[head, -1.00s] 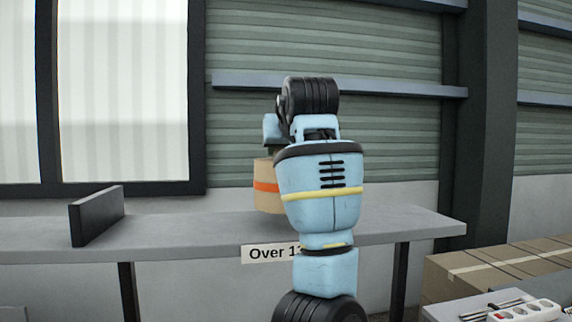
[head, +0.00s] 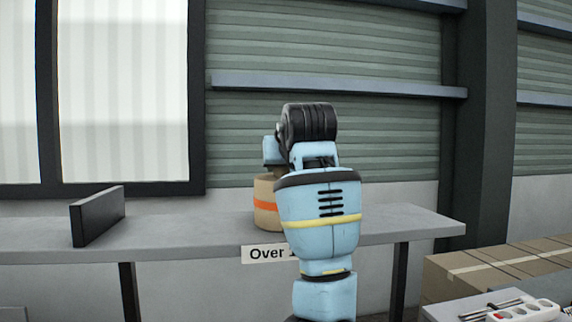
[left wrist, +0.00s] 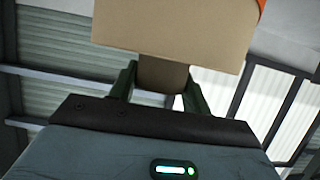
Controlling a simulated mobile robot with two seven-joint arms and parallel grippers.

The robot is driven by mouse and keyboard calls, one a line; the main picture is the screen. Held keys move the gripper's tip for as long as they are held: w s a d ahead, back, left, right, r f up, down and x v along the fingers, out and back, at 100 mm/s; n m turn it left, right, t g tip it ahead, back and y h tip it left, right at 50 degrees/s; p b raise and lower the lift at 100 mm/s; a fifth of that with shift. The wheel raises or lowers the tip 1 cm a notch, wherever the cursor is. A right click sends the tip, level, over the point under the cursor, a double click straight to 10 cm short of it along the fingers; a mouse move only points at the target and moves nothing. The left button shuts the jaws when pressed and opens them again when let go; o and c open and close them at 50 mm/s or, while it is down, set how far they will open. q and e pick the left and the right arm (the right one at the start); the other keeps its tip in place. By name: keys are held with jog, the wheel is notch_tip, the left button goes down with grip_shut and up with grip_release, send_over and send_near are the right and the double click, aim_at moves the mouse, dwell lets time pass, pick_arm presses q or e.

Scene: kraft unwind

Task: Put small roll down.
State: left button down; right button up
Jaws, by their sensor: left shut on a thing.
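The small roll (head: 266,218) is a brown kraft cylinder with an orange band. In the head view it is upright over the grey shelf (head: 180,234), near its front edge, partly hidden by my left arm. I cannot tell whether its base touches the shelf. My left gripper (head: 274,170) is above the roll, its fingers mostly hidden there. In the left wrist view the roll (left wrist: 175,35) fills the top, and my left gripper (left wrist: 160,85) is shut on a narrower brown core at its end. My right gripper is not in view.
A dark upright divider (head: 97,216) stands on the shelf at the left. A label (head: 262,253) reading "Over 1..." is on the shelf's front, partly hidden. The shelf is clear between divider and roll. Cardboard boxes (head: 480,265) and a power strip (head: 525,312) are at the lower right.

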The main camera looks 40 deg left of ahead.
pick_arm(q)
jog(key=c, duration=0.7)
grip_release()
jog(key=shift+s+d+r, duration=0.1)
jog(key=shift+r, duration=0.05)
jog(key=v, duration=1.1)
jog(key=shift+s+d+r, duration=0.1)
jog(key=shift+s+d, duration=0.1)
jog(key=shift+d, duration=0.1)
